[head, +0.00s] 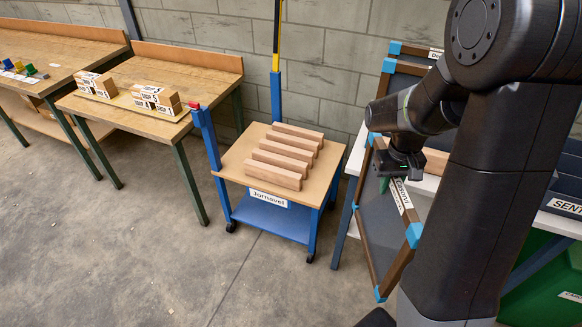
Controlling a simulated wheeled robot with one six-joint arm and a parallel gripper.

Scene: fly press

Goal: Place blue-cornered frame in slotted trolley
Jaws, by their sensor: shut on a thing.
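My gripper (388,178) is at the right, shut on the top edge of a brown frame with light-blue corners and a dark mesh panel (378,232). The held frame hangs upright but slanted beside a white table; my arm hides part of its far side. A white label (401,193) is on its top rail. The blue slotted trolley (262,192) stands left of the frame, apart from it. Its wooden top carries several parallel wooden bars (283,157) with gaps between them, all empty, and a label reading "Jorravel" (268,198).
Another blue-cornered frame (397,84) leans at the wall behind the white table (356,152). The trolley has tall blue posts (207,137). Wooden benches (150,72) with labelled blocks stand left. A green bin (540,285) is at right. Floor in front is clear.

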